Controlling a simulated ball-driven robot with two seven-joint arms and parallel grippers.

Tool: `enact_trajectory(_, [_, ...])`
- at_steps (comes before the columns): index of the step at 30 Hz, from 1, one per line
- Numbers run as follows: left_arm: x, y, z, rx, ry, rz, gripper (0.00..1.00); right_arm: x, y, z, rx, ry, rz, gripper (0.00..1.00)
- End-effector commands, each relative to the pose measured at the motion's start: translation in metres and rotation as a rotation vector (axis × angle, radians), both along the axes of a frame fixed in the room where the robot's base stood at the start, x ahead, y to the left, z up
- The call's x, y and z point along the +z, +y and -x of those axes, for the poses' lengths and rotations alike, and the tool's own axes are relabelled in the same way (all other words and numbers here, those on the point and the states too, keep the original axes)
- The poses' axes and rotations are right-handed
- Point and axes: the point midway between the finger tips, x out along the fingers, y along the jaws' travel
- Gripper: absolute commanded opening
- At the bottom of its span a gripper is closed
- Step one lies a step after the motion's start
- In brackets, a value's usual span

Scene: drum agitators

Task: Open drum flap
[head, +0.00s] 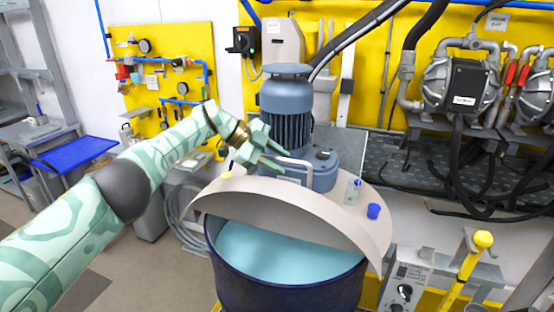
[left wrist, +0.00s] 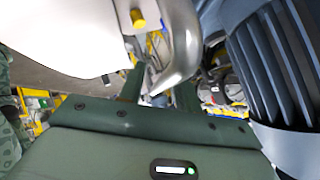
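The dark blue drum (head: 235,275) stands in the middle of the head view, its front part uncovered with turquoise liquid (head: 275,252) showing. A beige lid (head: 325,212) covers its rear; I cannot tell clearly where the flap's edge lies. A curved metal handle (head: 293,161) stands up by the grey motor (head: 287,110). My left gripper (head: 275,158) is at the handle, its fingers apart. In the left wrist view the handle (left wrist: 183,45) comes down between the fingers of the left gripper (left wrist: 160,92); contact is unclear. My right gripper is not in view.
A small bottle (head: 353,191) and a blue cap (head: 373,211) are on the right of the lid. A yellow-topped lever (head: 482,240) and a control box (head: 404,290) stand at the right. Pumps (head: 465,85) with black hoses line the back wall. Open floor lies at the left.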

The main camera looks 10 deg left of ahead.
Motion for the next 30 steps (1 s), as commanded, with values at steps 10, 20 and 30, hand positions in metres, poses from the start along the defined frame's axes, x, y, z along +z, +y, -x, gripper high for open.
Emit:
enact_trajectory(10, [0.021, 0.027, 0.008, 0.002, -0.004, 0.000, 0.33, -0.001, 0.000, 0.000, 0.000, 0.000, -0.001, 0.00])
enact_trajectory(20, [0.074, 0.093, 0.031, 0.003, -0.002, 0.000, 0.33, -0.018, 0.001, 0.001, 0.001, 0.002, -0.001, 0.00])
enact_trajectory(30, [0.098, 0.122, 0.042, 0.001, 0.000, -0.001, 0.33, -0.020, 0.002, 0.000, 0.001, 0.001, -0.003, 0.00])
